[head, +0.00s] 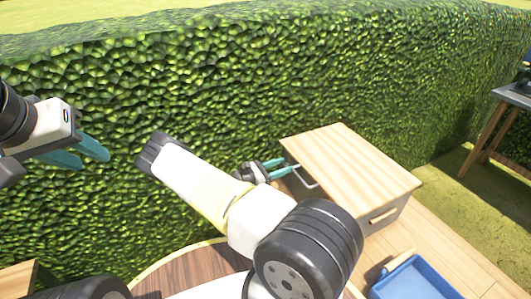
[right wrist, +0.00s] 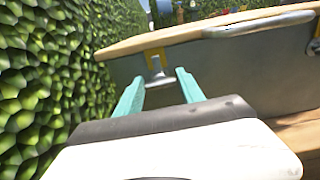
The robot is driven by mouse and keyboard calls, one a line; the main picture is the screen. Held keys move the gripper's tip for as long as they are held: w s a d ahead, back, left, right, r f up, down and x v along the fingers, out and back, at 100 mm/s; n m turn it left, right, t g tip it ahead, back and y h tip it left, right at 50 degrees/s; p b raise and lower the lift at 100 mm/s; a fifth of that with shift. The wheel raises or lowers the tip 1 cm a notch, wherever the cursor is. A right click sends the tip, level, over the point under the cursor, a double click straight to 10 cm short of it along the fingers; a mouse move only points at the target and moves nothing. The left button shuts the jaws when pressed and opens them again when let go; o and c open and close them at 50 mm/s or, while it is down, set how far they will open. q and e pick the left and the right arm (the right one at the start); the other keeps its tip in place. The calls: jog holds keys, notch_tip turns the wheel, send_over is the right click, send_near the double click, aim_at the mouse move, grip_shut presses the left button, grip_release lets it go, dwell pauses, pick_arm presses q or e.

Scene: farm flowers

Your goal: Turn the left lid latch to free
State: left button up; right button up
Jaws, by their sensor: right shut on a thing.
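A box with a pale wooden lid (head: 350,160) stands beside the hedge. In the right wrist view, the left lid latch (right wrist: 157,68), a small metal tab on a yellow bracket, hangs under the lid's edge on the grey wall. My right gripper (head: 284,165) is at the box's left side. Exact finger contact is hard to see. My left gripper (head: 95,158) is open and empty in front of the hedge, far from the box.
A metal handle (right wrist: 260,24) sticks out from the lid, right of the latch. Another latch (right wrist: 314,45) is cut off at the right edge. The hedge (head: 200,90) runs close behind. A blue tray (head: 415,283) lies on the wooden deck at lower right.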

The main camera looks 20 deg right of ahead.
jog(key=shift+n, duration=0.3)
jog(key=n, duration=0.3)
jog(key=shift+w+n, duration=0.1)
jog(key=shift+n, duration=0.2)
jog(key=n, duration=0.4)
jog(key=shift+w+n, duration=0.1)
jog(key=shift+n, duration=0.2)
jog(key=n, duration=0.4)
jog(key=shift+f, duration=0.15)
jog(key=shift+w+n, duration=0.1)
jog(key=shift+n, duration=2.4)
jog(key=shift+a+f, duration=0.1)
jog(key=o, duration=1.4)
jog(key=shift+c, duration=0.2)
